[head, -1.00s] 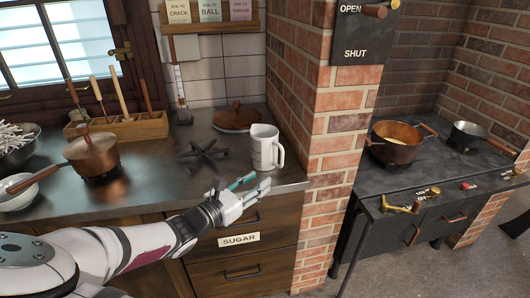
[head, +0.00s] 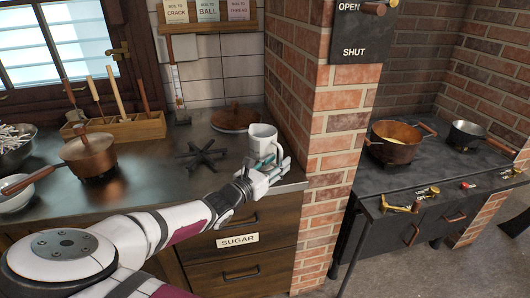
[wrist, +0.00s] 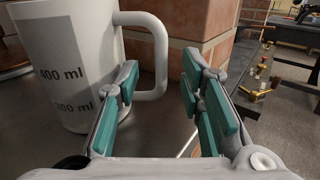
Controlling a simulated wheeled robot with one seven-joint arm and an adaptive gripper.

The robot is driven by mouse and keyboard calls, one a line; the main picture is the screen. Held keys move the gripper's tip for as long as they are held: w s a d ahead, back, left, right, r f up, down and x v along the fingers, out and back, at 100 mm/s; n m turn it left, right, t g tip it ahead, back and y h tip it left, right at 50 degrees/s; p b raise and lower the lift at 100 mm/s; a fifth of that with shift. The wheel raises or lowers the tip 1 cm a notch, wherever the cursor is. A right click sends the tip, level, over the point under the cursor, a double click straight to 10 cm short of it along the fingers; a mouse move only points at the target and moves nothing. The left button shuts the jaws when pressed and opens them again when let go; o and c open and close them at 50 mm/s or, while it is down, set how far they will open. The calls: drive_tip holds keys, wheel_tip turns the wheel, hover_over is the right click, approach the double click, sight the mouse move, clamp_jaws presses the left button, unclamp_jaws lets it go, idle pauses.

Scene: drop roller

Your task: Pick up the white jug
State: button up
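The white jug (head: 262,136) stands upright on the dark counter, near its front right corner by the brick pillar. In the wrist view the jug (wrist: 75,45) is at the left, with grey volume markings, and its handle (wrist: 157,55) points right. My gripper (head: 275,162) is in front of the jug at handle side. In the wrist view my gripper (wrist: 160,85) is open, its teal-padded fingers spread apart. The handle shows between and beyond the fingertips. I cannot tell whether the left finger touches the jug.
The brick pillar (head: 335,150) stands close at the right of the jug. A dark star-shaped trivet (head: 202,155) and a round wooden lid (head: 235,117) lie left of and behind it. A copper pan (head: 92,155) is farther left. A stove counter (head: 385,180) is beyond the pillar.

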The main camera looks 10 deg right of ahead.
drive_tip(key=shift+x, duration=1.15)
clamp_jaws()
drive_tip(key=shift+r, duration=0.2)
